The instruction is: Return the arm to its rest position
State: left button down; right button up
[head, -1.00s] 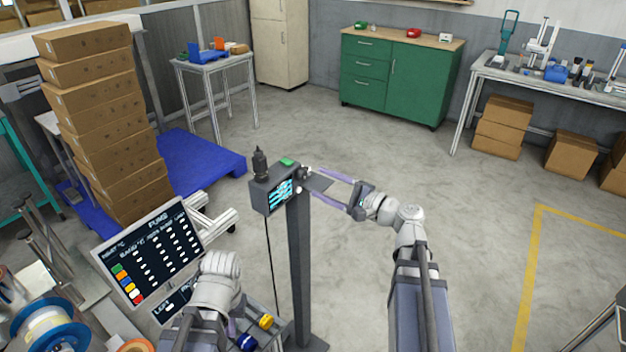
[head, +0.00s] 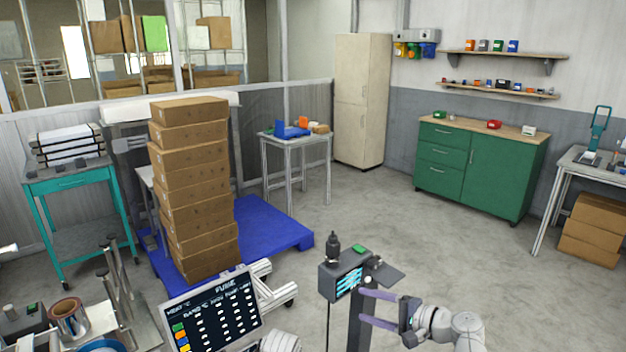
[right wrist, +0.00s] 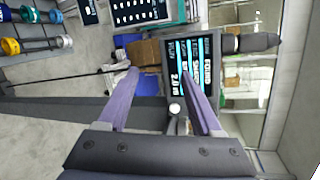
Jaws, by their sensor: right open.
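My right gripper (head: 363,307) is at the bottom of the head view, with two purple fingers spread apart and nothing between them. It sits just right of and below a dark box with a lit screen (head: 347,281) on a post. In the right wrist view the fingers (right wrist: 158,76) point toward this box, whose screen (right wrist: 188,70) shows partly behind the right-hand finger. No contact can be made out. Part of my left arm (head: 280,342) shows at the bottom edge of the head view; its gripper is out of frame.
A tilted display panel (head: 215,315) stands left of the post. Stacked cartons (head: 192,190) stand on a blue pallet (head: 285,232). A green cabinet (head: 490,172) stands at the back. The floor (head: 420,235) between cabinet and post is clear.

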jog(key=s+a+f+n+g+h+p, duration=0.1)
jog(key=s+a+f+n+g+h, duration=0.3)
jog(key=s+a+f+n+g, duration=0.55)
pick_arm(q)
notch_tip(320, 180, up, 2)
jog(key=shift+r+p, duration=0.25)
jog(key=shift+p, duration=0.35)
pick_arm(e)
jog(key=s+a+f+n+h, duration=0.1)
jog(key=s+f+n+h, duration=0.3)
jog(key=h, duration=0.4)
jog(key=shift+s+f+n+h, duration=0.15)
jog(key=shift+s+n+h, duration=0.25)
jog(key=shift+s+n, duration=0.6)
pick_arm(q)
jog(key=shift+d, duration=0.1)
pick_arm(e)
jog(key=shift+g, duration=0.25)
